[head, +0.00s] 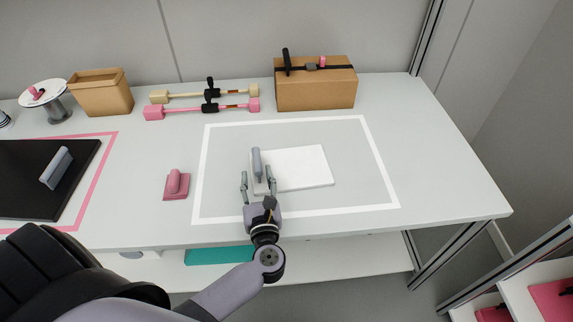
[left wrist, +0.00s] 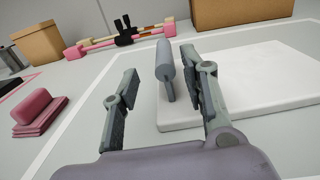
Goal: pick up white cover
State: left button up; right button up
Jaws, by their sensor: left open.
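The white cover (head: 305,168) is a flat slab lying inside the white outlined rectangle on the table. A grey bar handle (head: 257,160) stands on its left part; the cover (left wrist: 262,90) and handle (left wrist: 164,62) also show in the left wrist view. My left gripper (head: 257,174) is open, with its fingers at the cover's left end. In the left wrist view, the handle appears between the open fingers (left wrist: 160,48), closer to the right one. I cannot tell whether a finger touches it. My right gripper is not in view.
A pink block with a handle (head: 177,185) sits left of the white outline. A black board (head: 35,178) lies at the left. Two dumbbell-like bars (head: 210,95), an open box (head: 100,93) and a strapped box (head: 315,88) stand at the back. The table's right side is clear.

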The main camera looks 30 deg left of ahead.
aim_at(257, 159)
pick_arm(q)
jog(key=shift+w+a, duration=0.35)
jog(key=shift+w, duration=0.2)
jog(key=p+x, duration=0.1)
jog(key=x, duration=0.3)
jog(key=shift+w+d+r, duration=0.1)
jog(key=shift+w+r, duration=0.1)
jog(key=shift+w, duration=0.15)
jog(key=shift+w+a+f, duration=0.1)
jog(key=shift+w+a, duration=0.1)
jog(key=shift+w, duration=0.1)
jog(key=shift+s, duration=0.1)
grip_shut()
